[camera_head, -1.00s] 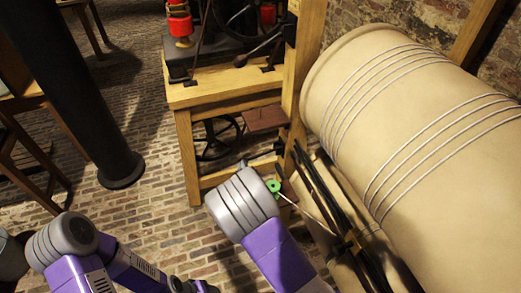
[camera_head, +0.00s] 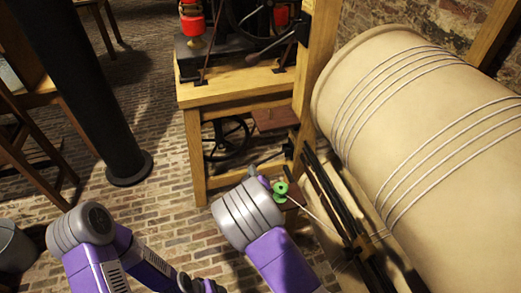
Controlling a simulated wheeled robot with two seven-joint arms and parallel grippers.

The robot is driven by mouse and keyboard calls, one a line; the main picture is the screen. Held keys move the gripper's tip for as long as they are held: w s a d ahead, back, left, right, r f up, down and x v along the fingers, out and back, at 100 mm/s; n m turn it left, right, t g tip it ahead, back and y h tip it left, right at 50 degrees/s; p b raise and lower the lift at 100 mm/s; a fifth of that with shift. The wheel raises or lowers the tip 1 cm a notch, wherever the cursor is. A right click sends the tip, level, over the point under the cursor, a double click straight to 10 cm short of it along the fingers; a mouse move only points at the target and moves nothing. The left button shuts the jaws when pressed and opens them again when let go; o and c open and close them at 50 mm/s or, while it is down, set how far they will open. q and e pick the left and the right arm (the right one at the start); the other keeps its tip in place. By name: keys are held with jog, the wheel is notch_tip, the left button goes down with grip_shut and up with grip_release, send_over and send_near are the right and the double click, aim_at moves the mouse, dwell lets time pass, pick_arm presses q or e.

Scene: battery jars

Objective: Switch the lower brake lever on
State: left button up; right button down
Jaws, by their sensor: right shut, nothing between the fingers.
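The lower dark lever (camera_head: 276,156) sits low on the wooden frame, below the small brown board. Its pivot end is at the post on the right, and its other end runs left toward my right gripper. My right gripper (camera_head: 256,173) shows only as a small part beyond my grey wrist joint, close to that lever end; I cannot tell whether they touch. It is shut and empty. The upper lever (camera_head: 268,48) with a dark knob slants down left from the post above the bench. My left gripper (camera_head: 203,286) is partly cut off at the bottom edge; its jaws are unclear.
A wooden bench (camera_head: 240,91) carries a machine with red parts. A large cream drum (camera_head: 390,130) fills the right, with dark rods (camera_head: 335,205) beside it. A green piece (camera_head: 281,189) with a thin pale rod lies close to my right wrist. A black column (camera_head: 90,90) stands left; brick floor between is clear.

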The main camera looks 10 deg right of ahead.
jog(key=r+p+v, duration=0.1)
jog(key=p+v, duration=0.1)
jog(key=v, duration=0.4)
jog(key=r+p+v, duration=0.2)
jog(key=v, duration=0.4)
jog(key=shift+a+p, duration=0.35)
jog(key=shift+s, duration=0.1)
